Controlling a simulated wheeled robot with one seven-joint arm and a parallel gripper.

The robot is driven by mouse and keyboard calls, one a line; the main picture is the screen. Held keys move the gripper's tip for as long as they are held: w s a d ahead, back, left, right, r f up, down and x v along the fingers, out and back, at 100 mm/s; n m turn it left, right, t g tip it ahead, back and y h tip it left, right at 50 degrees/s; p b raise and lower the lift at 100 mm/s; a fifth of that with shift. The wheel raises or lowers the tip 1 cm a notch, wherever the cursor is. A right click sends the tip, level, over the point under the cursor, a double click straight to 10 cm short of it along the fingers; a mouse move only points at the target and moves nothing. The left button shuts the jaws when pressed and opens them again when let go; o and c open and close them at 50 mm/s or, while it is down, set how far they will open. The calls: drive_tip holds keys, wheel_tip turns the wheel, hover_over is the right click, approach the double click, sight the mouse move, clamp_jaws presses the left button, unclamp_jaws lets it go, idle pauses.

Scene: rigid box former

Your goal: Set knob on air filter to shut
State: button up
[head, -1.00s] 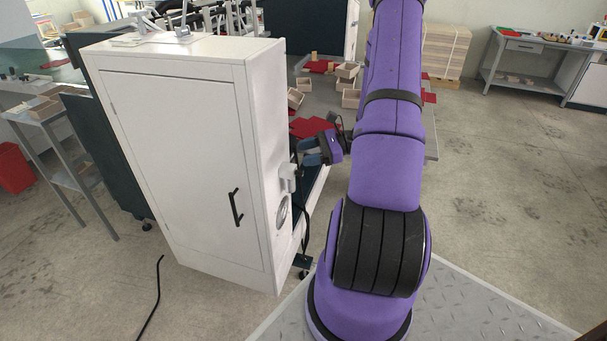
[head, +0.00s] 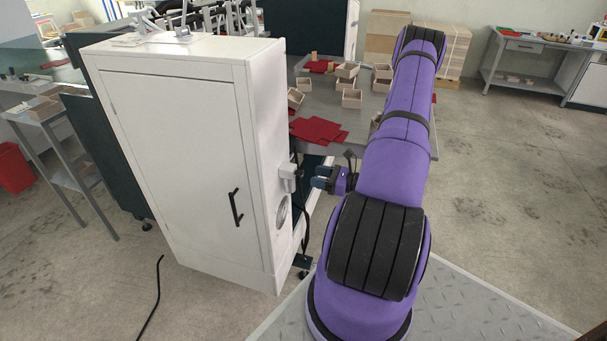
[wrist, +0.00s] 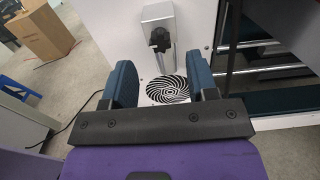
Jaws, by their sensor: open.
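The air filter (wrist: 158,22) is a small grey metal box on the white cabinet's side panel, with a dark knob (wrist: 160,42) on its front. In the head view the air filter (head: 288,172) sticks out from the cabinet's right side, and the knob's setting is too small to read. My gripper (wrist: 163,80) is open and empty, its two blue fingers spread below and to either side of the knob in the wrist view. In the head view my gripper (head: 318,177) is just right of the air filter, with a small gap between them.
The white cabinet (head: 175,160) stands at left with a black door handle (head: 235,207). A round vent grille (wrist: 168,90) sits below the filter. A table (head: 330,105) behind holds several small boxes and red sheets (head: 318,130).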

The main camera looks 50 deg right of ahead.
sight(303, 174)
drive_tip(key=shift+x, duration=2.8)
drive_tip(key=c, duration=0.9)
